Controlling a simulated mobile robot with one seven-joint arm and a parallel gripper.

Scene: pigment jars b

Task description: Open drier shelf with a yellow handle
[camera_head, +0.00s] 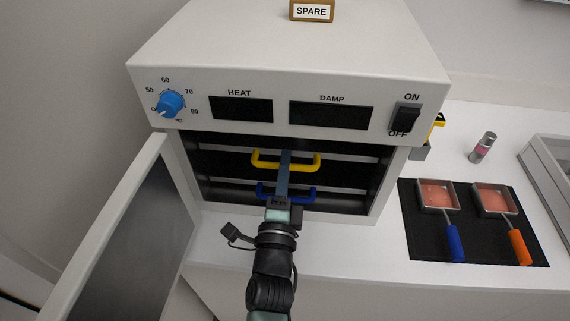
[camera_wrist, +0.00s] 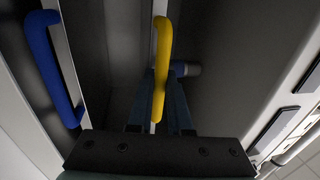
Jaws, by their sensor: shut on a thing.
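The drier (camera_head: 290,60) is a white box with its door (camera_head: 120,240) swung open to the left. Inside, the upper shelf has a yellow handle (camera_head: 256,164) and the lower shelf has a blue handle (camera_head: 300,197). My gripper (camera_head: 285,160) reaches into the drier from the front and is shut on the yellow handle near its middle. In the wrist view the yellow handle (camera_wrist: 161,40) passes between the fingers, and the blue handle (camera_wrist: 48,60) lies apart to the left. The fingertips are partly hidden behind the yellow handle.
A black mat (camera_head: 480,245) on the counter right of the drier bears two pans of pink pigment, one with a blue handle (camera_head: 455,243), one with an orange handle (camera_head: 520,247). A small jar (camera_head: 485,148) stands behind. A SPARE sign (camera_head: 311,11) sits on the drier.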

